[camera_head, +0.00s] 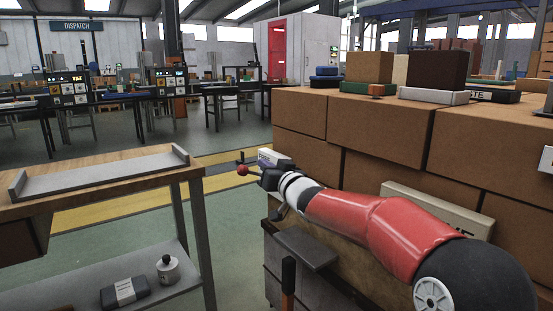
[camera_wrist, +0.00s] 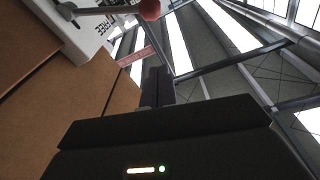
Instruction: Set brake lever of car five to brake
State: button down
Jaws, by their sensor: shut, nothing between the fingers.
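A lever with a red ball knob (camera_head: 242,170) sticks out beside a small white box (camera_head: 273,158) at the near end of the brown stack. In the wrist view the red knob (camera_wrist: 150,9) tops a grey rod at the upper edge, next to the white box (camera_wrist: 75,30) with dark lettering, partly cut off. My gripper (camera_head: 262,178) is at the end of my red and white arm, close to the knob. In the wrist view its dark fingers (camera_wrist: 157,86) are together and empty, below the knob in the picture. I cannot tell whether they touch the lever.
Large brown blocks (camera_head: 375,128) form a wall on the right, with loose blocks on top. A pale plate (camera_head: 440,207) with lettering is partly hidden by my arm. A wooden bench (camera_head: 100,180) with a grey tray stands left. Floor between bench and stack is free.

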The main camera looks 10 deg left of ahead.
jog(key=shift+w+a+y, duration=0.2)
jog(key=shift+w+y, duration=0.2)
jog(key=shift+w, duration=0.35)
jog(key=w+a+f+p, duration=0.2)
jog(key=w+a, duration=0.3)
jog(key=a, duration=0.2)
jog(key=shift+w+a+f, duration=0.15)
jog(key=shift+w+f, duration=0.05)
jog(key=shift+w, duration=0.05)
dwell(0.4)
